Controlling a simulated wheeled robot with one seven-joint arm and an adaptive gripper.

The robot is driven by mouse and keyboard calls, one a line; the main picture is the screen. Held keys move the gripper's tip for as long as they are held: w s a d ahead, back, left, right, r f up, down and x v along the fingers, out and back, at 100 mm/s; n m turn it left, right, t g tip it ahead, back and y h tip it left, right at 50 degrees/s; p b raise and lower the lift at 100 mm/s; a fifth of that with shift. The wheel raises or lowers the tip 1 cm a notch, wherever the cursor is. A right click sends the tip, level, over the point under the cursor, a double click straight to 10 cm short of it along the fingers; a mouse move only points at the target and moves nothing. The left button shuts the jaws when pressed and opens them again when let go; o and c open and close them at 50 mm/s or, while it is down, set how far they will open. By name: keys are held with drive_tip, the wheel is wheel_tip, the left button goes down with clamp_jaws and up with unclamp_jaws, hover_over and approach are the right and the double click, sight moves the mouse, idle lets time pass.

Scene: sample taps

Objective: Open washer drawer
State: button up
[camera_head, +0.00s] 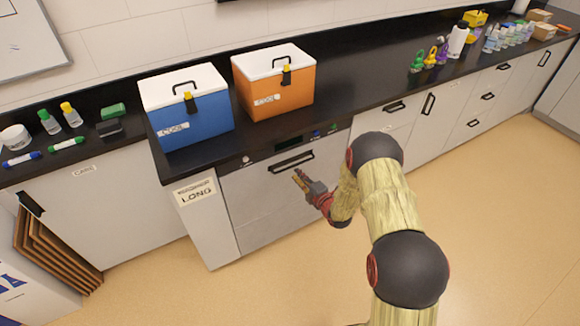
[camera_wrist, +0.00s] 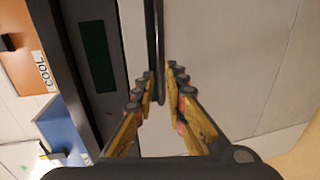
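The washer (camera_head: 270,200) is a grey front panel under the black counter, with a dark control strip and display (camera_head: 288,144) along its top. Its black bar handle (camera_head: 292,162) lies just below that strip, and the drawer front looks closed. My gripper (camera_head: 302,178) is in front of the panel, close to the handle's right part. In the wrist view, the handle (camera_wrist: 157,45) runs down from the top edge into the gap between my open fingers (camera_wrist: 162,80). I cannot tell whether the fingers touch it. The washer display (camera_wrist: 97,55) shows at left.
A blue cooler (camera_head: 190,120) and an orange cooler (camera_head: 275,95) stand on the counter above. Markers and bottles (camera_head: 60,118) lie at left; more bottles (camera_head: 459,40) stand at right. Brown boards (camera_head: 50,250) lean at the lower left. The floor (camera_head: 290,285) in front is clear.

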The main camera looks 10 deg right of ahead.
sight(291, 167)
drive_tip(key=b+x, duration=0.2)
drive_tip(key=x, duration=0.5)
drive_tip(key=shift+w+f, duration=0.1)
drive_tip(key=shift+w, duration=0.1)
clamp_jaws()
drive_tip(key=shift+s, duration=0.1)
idle(0.5)
